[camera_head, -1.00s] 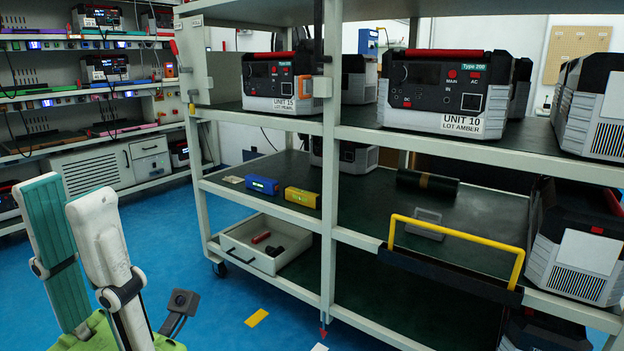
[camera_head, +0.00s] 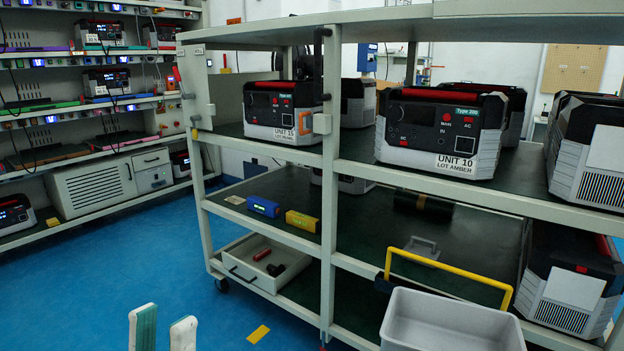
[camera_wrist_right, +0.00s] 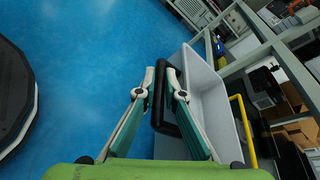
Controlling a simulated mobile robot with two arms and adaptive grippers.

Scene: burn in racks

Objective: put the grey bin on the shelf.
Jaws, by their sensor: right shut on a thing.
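The grey bin (camera_head: 452,325) is an empty-looking open tray at the bottom right of the head view, in front of the shelving rack; its lower part is cut off. It also shows in the right wrist view (camera_wrist_right: 205,85), with a black bar handle (camera_wrist_right: 160,112). My right gripper (camera_wrist_right: 163,80) is shut on that handle. My left gripper (camera_head: 163,328) shows only its two fingertips at the bottom of the head view, apart and empty. The rack's middle shelf (camera_head: 365,225) has a dark green surface, with clear room around its centre.
A yellow bar handle (camera_head: 450,272) stands up at the rack's front edge, just behind the bin. Unit 10 (camera_head: 441,133) sits on the shelf above. Blue (camera_head: 263,206) and yellow (camera_head: 302,221) boxes lie left on the middle shelf. A grey rack post (camera_head: 329,180) stands in front.

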